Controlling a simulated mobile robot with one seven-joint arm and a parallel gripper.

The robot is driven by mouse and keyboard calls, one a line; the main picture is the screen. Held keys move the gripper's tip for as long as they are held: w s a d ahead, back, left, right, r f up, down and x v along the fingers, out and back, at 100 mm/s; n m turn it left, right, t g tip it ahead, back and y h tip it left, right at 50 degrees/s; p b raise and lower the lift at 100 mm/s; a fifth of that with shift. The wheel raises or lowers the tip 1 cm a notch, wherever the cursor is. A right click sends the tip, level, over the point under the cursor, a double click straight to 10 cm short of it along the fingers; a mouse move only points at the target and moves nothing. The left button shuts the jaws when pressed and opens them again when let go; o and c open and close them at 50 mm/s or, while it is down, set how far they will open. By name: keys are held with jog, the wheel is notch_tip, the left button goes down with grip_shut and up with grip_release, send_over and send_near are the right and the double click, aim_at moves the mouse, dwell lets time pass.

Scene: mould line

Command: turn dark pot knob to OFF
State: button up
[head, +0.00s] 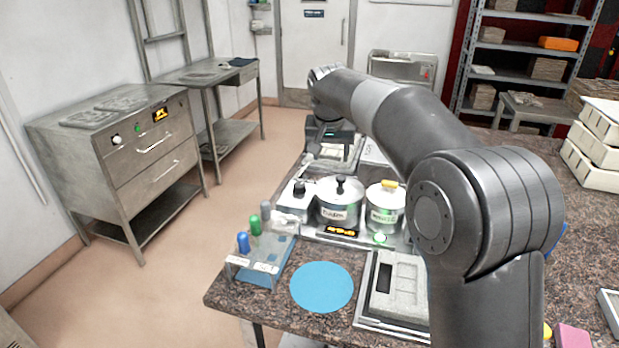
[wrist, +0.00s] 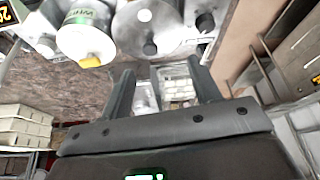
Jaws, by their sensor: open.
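The dark pot (head: 339,207) is a metal pot with a black lid knob and a label too small to read surely, standing on a metal heating unit (head: 405,240). A pale pot (head: 385,212) with a yellow lid knob stands right of it. In the wrist view the dark-knobbed pot (wrist: 145,28) and the yellow-knobbed pot (wrist: 85,32) are at the top. A round white knob with a green glow (head: 380,238) is on the unit's front; I cannot make out the dark pot's control knob or its setting. My gripper (wrist: 160,78) is open and empty, beyond the pots (head: 328,135).
A smaller container with a black knob (head: 298,190) stands left of the dark pot. A rack (head: 262,268) with blue, green and grey-handled tools, a blue round mat (head: 322,287) and a mould tray (head: 400,290) lie in front. White trays (head: 598,145) are stacked at right.

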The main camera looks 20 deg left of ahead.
jog(key=n+y, duration=0.1)
jog(key=n, duration=0.1)
send_near(299, 185)
jog(key=x, duration=0.9)
jog(key=shift+w+r, duration=0.1)
jog(key=c, duration=1)
jog(key=shift+d+n+g+y, duration=0.1)
jog(key=shift+n+g+y, duration=0.3)
jog(key=shift+n, duration=0.95)
jog(key=shift+d+n+g+y, duration=0.1)
jog(key=shift+n+g+y, duration=0.3)
jog(key=shift+n, duration=0.95)
jog(key=o, duration=1)
